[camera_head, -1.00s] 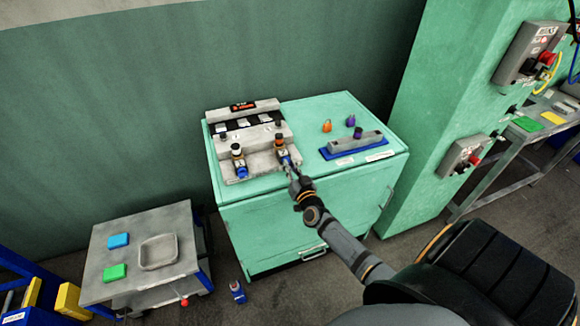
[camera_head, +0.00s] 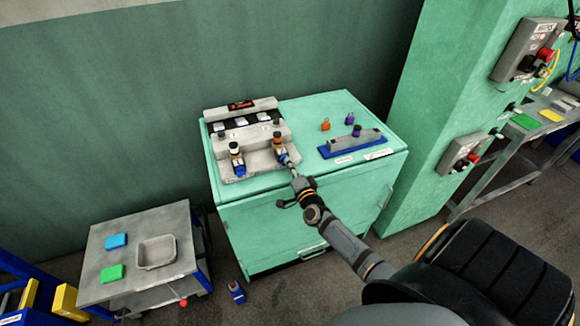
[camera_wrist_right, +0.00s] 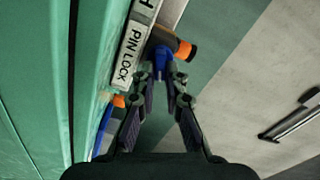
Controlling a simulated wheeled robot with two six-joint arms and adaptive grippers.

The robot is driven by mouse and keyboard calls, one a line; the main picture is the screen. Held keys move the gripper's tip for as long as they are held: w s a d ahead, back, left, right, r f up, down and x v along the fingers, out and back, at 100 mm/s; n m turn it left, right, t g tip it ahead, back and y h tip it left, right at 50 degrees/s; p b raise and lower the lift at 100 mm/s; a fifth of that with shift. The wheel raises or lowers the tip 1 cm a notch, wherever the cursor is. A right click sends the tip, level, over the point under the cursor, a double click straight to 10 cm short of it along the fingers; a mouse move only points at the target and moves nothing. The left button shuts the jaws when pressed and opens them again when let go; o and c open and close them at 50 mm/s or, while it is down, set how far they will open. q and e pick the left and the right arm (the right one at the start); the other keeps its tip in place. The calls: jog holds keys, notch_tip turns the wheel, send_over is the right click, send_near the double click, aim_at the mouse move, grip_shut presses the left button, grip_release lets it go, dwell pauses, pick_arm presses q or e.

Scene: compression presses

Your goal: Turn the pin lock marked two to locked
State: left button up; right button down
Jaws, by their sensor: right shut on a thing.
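Two pin locks with blue bodies and orange-and-dark ends sit on the front of the grey press fixture (camera_head: 262,160) on the green cabinet. The left pin lock (camera_head: 236,160) stands free. My right gripper (camera_head: 287,162) reaches from the front to the right pin lock (camera_head: 279,147). In the right wrist view, my right gripper (camera_wrist_right: 164,82) is shut on the blue part of this pin lock (camera_wrist_right: 160,60), and its orange end points right. A "PIN LOCK" label (camera_wrist_right: 130,58) is beside it. The lock numbers are not readable. My left gripper is out of view.
The green cabinet (camera_head: 270,210) also bears a blue-based grey block (camera_head: 352,144), an orange piece (camera_head: 325,125) and a purple piece (camera_head: 349,119). A grey side table (camera_head: 110,238) stands left. A green column with control boxes (camera_head: 468,153) stands right.

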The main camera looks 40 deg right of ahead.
jog(key=shift+f+m+b, duration=0.15)
jog(key=shift+m+b, duration=0.1)
jog(key=shift+m, duration=0.85)
jog(key=shift+f+m+b, duration=0.1)
jog(key=shift+m+b, duration=0.1)
jog(key=shift+m, duration=0.9)
jog(key=c, duration=1.4)
grip_release()
jog(key=v, duration=1.2)
jog(key=shift+d, duration=0.1)
